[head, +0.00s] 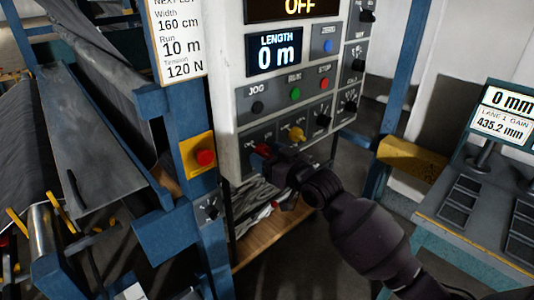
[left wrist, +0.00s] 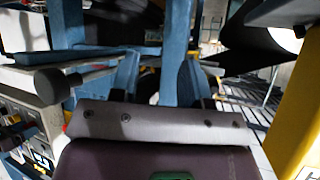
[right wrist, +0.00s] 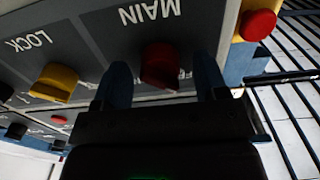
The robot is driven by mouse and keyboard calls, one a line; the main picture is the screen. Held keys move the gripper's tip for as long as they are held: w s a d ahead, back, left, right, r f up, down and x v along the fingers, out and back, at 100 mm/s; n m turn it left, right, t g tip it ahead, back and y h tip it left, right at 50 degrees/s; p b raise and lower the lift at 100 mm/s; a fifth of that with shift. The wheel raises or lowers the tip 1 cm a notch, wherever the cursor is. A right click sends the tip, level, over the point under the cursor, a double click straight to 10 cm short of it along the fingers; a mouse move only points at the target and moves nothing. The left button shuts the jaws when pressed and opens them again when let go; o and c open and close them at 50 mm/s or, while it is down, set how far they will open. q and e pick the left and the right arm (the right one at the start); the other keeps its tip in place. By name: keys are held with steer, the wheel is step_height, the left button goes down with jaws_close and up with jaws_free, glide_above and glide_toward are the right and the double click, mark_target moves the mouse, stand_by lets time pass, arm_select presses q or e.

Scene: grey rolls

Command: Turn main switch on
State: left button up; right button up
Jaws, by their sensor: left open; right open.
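The main switch is a red knob (right wrist: 160,66) under the label MAIN in the right wrist view. In the head view the red knob (head: 262,150) shows at the lower left of the control panel (head: 228,100), partly hidden by my gripper. My right gripper (right wrist: 163,85) is open, with one finger on each side of the red knob; I cannot tell whether they touch it. The display (head: 298,6) at the panel's top reads OFF. My left gripper (left wrist: 160,78) is open with nothing between its fingers, away from the panel; it is not in the head view.
A yellow LOCK knob (right wrist: 54,82) sits beside the main switch. A red button on a yellow box (head: 198,150) is on the blue post left of the panel. A console (head: 480,190) stands at the right. Grey rolls (head: 90,60) fill the left.

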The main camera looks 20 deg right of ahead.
steer(key=shift+w+a, duration=0.1)
steer(key=shift+w, duration=0.15)
steer(key=c, duration=0.9)
